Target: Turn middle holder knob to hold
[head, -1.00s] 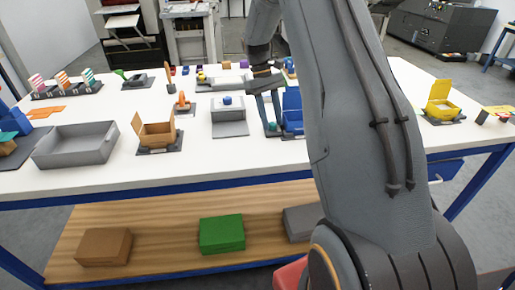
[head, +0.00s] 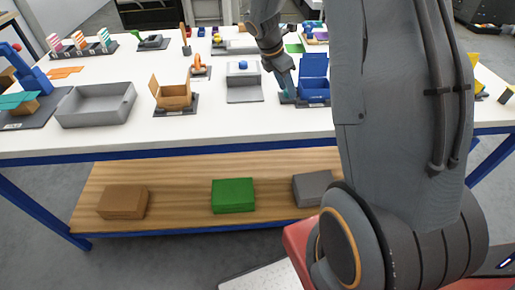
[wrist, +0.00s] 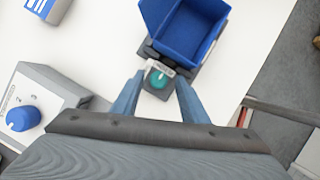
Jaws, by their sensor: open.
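A teal knob (wrist: 157,79) with a pale pointer mark sits on a dark base beside an open blue bin (wrist: 188,35) in the wrist view. The blue bin (head: 314,86) stands between a brown bin and a yellow one in the head view, so its holder looks like the middle one. My gripper (wrist: 157,92) is open, its two blue-grey fingers on either side of the knob; contact cannot be told. In the head view my gripper (head: 287,88) is low at the bin's left. Any lettering by the knob is too small to read.
A grey box with a blue knob (wrist: 22,118) stands left of my gripper. The brown bin (head: 174,95) and a grey tray (head: 97,104) are further left on the white table. The yellow bin (head: 475,87) is at the right, partly hidden by my arm.

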